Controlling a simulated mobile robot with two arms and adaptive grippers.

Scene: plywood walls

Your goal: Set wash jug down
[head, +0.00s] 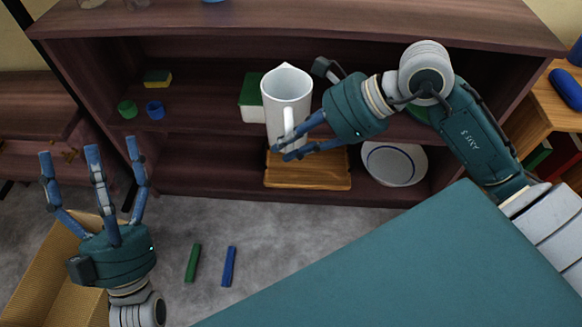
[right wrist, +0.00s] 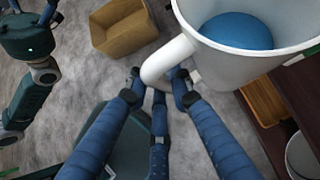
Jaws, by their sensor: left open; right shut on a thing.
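The white wash jug (head: 286,98) is upright in front of the shelf in the head view, above or at a wooden board (head: 310,172) on the low shelf. I cannot tell whether its base touches anything. My right gripper (head: 288,146) is shut on the jug's handle. In the right wrist view the jug (right wrist: 235,62) shows large, with the fingers (right wrist: 163,82) at its handle and a blue round thing (right wrist: 238,31) visible in its mouth. My left gripper (head: 95,150) is open and empty at the left, fingers pointing up.
A white bowl (head: 394,164) stands right of the board. A green box-like thing (head: 251,97) is behind the jug. A sponge (head: 157,78) and green and blue cups (head: 155,110) sit on the shelf's left. A cardboard box (head: 45,268) and two sticks (head: 229,266) lie on the floor.

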